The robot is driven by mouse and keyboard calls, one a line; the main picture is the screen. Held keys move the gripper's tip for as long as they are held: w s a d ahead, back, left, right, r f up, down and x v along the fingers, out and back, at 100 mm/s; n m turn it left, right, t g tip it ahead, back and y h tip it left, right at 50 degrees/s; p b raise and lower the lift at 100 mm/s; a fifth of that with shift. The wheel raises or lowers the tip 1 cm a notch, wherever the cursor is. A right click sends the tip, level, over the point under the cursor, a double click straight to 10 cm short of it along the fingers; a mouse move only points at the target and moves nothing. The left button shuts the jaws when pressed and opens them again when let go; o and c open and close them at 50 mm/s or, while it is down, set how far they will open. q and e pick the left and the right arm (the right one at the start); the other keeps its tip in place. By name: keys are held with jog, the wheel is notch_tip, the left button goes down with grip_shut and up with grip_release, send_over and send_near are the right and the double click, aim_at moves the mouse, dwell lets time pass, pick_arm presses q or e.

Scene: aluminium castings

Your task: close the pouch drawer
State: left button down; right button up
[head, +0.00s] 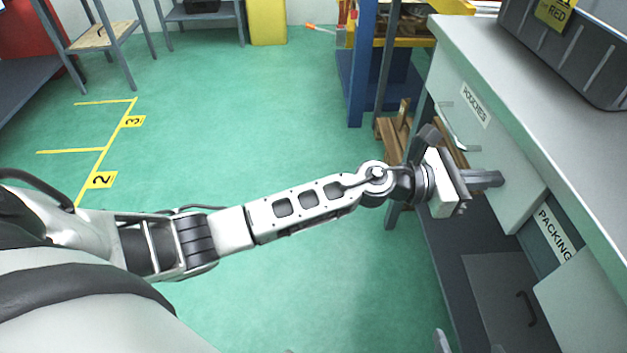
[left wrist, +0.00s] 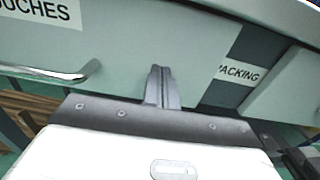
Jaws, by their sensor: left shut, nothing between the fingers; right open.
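The pouch drawer (head: 490,140) has a pale front with a "POUCHES" label and a metal bar handle (head: 458,138). It sits under the worktop; I see no inside of it and cannot tell if it is fully flush. My left gripper (head: 500,179) is shut and empty, its fingertips against or just in front of the drawer front, right of the handle. In the left wrist view the shut fingers (left wrist: 161,85) point at the drawer front (left wrist: 130,50), with the handle (left wrist: 60,75) to their left. My right gripper (head: 469,346) is open at the bottom edge, mostly cut off.
A grey worktop (head: 520,75) carries a dark crate (head: 575,50) above the drawer. A "PACKING" label (head: 554,236) and another pale front (head: 590,295) are to the right. A dark lower shelf (head: 450,270) lies below. Green floor (head: 240,120) is clear to the left.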

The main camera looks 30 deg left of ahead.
pick_arm(q)
jog(key=shift+w+d+r, duration=0.1)
jog(key=shift+d+r, duration=0.15)
jog(key=shift+r, duration=0.05)
pick_arm(e)
jog(key=shift+w+r, duration=0.15)
jog(key=shift+r, duration=0.05)
pick_arm(q)
jog(key=b+v, duration=0.1)
jog(key=v, duration=1.3)
jog(key=shift+a+f, duration=0.25)
jog(key=shift+f, duration=0.05)
pick_arm(e)
jog(key=f, duration=0.1)
jog(key=a+f, duration=0.1)
jog(key=shift+a+f+g, duration=0.1)
jog(key=shift+f+g, duration=0.2)
jog(key=shift+f, duration=0.05)
